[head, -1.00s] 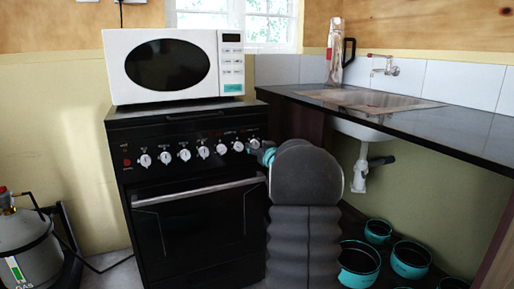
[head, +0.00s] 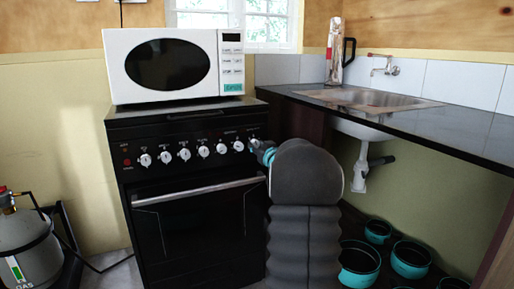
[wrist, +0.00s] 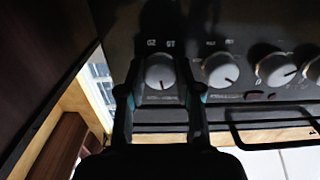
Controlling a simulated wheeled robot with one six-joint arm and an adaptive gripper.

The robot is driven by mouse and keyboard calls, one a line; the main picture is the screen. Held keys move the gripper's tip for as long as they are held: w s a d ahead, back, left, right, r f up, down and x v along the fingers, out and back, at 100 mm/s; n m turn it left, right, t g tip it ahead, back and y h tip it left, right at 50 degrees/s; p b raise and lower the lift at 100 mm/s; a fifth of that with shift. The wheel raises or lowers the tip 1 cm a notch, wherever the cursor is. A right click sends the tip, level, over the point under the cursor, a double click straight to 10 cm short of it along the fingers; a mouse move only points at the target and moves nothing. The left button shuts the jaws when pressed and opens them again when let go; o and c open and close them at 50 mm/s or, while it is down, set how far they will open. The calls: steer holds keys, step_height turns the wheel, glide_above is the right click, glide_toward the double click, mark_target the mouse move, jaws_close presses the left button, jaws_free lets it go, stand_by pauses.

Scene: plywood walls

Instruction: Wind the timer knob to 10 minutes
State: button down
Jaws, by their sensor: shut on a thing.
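The timer knob (wrist: 160,72) is a round, pale grey dial at the end of the row on the black stove. A dark mark on its face points toward the bottom of the wrist view. Small white numbers stand on the panel beside it, too blurred to read surely. My gripper (wrist: 159,92) has one dark finger on each side of the knob and is shut on it. In the head view, my gripper (head: 262,150) is at the right end of the knob row, and my arm hides part of this area.
Other white knobs (head: 184,154) line the stove front (head: 190,225), above its oven handle (head: 200,189). A white microwave (head: 173,66) stands on top. The dark counter (head: 440,125) with a sink is at right, with teal pots (head: 358,262) below. A gas cylinder (head: 25,248) stands at left.

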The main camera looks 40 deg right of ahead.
steer(key=shift+n+b, duration=0.35)
steer(key=shift+n, duration=0.05)
steer(key=n+b, duration=0.2)
steer(key=n, duration=0.1)
steer(key=shift+f, duration=0.1)
steer(key=n+b, duration=0.3)
steer(key=n, duration=0.2)
steer(key=shift+d, duration=0.1)
steer(key=n+b, duration=0.2)
steer(key=n, duration=0.2)
steer(key=shift+n+b, duration=0.8)
steer(key=shift+n, duration=1.1)
steer(key=shift+r, duration=0.2)
steer(key=c, duration=0.8)
jaws_free()
